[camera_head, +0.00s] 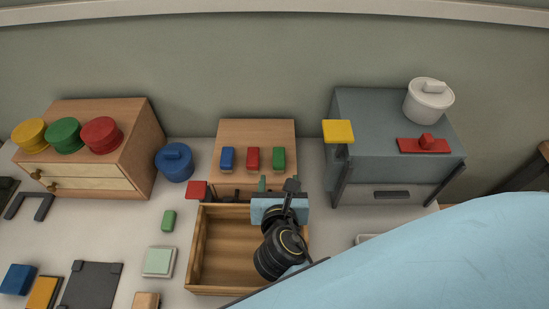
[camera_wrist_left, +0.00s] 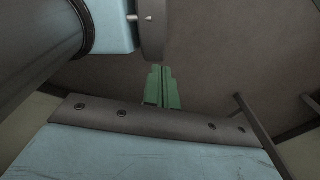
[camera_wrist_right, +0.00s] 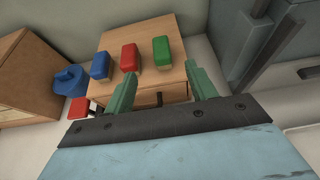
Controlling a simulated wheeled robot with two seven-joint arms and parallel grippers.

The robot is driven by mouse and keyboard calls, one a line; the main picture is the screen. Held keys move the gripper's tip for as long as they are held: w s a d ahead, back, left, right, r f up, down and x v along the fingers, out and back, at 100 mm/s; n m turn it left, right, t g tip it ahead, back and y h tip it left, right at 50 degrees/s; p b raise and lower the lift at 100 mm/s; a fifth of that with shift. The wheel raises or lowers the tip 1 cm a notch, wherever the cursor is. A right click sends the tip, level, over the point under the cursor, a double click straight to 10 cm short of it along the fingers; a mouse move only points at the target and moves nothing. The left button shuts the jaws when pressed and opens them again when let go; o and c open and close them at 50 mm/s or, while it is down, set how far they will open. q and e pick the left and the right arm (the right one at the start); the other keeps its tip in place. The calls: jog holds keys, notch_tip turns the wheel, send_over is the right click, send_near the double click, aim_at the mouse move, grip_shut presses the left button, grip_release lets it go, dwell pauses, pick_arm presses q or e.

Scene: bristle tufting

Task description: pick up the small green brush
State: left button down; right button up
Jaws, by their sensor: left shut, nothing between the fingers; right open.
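The small green brush (camera_head: 278,157) stands upright at the right end of a row on the light wooden block (camera_head: 231,128). It has a green top and a pale lower part, which shows in the right wrist view (camera_wrist_right: 162,50). My right gripper (camera_head: 277,186) is open and empty at the near side of the wooden block, short of the brush. In the right wrist view its green fingers (camera_wrist_right: 163,88) are spread apart, with the brush beyond them. My left gripper (camera_wrist_left: 160,70) is shut and empty in the left wrist view; I cannot make it out in the head view.
A red brush (camera_head: 252,158) and a blue brush (camera_head: 227,159) stand left of the green one. An open wooden tray (camera_head: 194,250) lies below my right gripper. A grey cabinet (camera_head: 375,115) stands to the right, a blue pot (camera_head: 174,163) to the left.

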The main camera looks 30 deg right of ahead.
aim_at(279, 156)
jog(key=x, duration=0.7)
jog(key=shift+w+d+f, duration=0.1)
jog(key=shift+w+d, duration=0.1)
jog(key=shift+w, duration=0.1)
jog(key=shift+b+x, duration=0.5)
jog(key=shift+x, duration=2.2)
jog(key=shift+c, duration=0.5)
jog(key=c, duration=1)
